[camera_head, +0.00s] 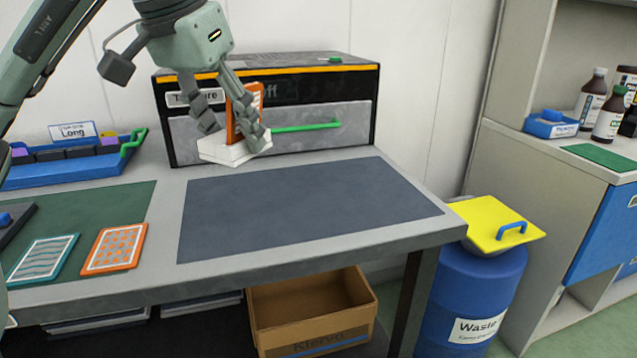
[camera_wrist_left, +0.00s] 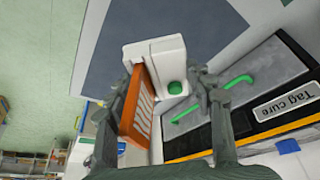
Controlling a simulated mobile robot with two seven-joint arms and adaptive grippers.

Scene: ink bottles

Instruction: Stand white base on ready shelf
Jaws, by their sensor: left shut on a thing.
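My left gripper (camera_head: 238,130) is shut on the white base (camera_head: 222,148), with its fingers on either side. An orange-framed tile (camera_head: 249,100) stands upright in the base. In the head view they are in front of the grey drawer of the black "Tag cure" unit (camera_head: 345,85); whether the base touches the bench is unclear. In the left wrist view the white base (camera_wrist_left: 150,50) lies between the fingers (camera_wrist_left: 160,105), beside the orange tile (camera_wrist_left: 132,105) and a round green part. No label reading "ready" is legible; a shelf unit (camera_head: 500,165) at right holds bottles and a green mat (camera_head: 603,155).
The dark grey mat (camera_head: 300,205) on the bench is clear. Orange and teal tiles (camera_head: 114,248) lie on the green mat at left, with a blue "Long" rack (camera_head: 60,172) behind. A blue waste barrel (camera_head: 470,290) with yellow lid stands between bench and shelf unit. A cardboard box (camera_head: 310,310) is below.

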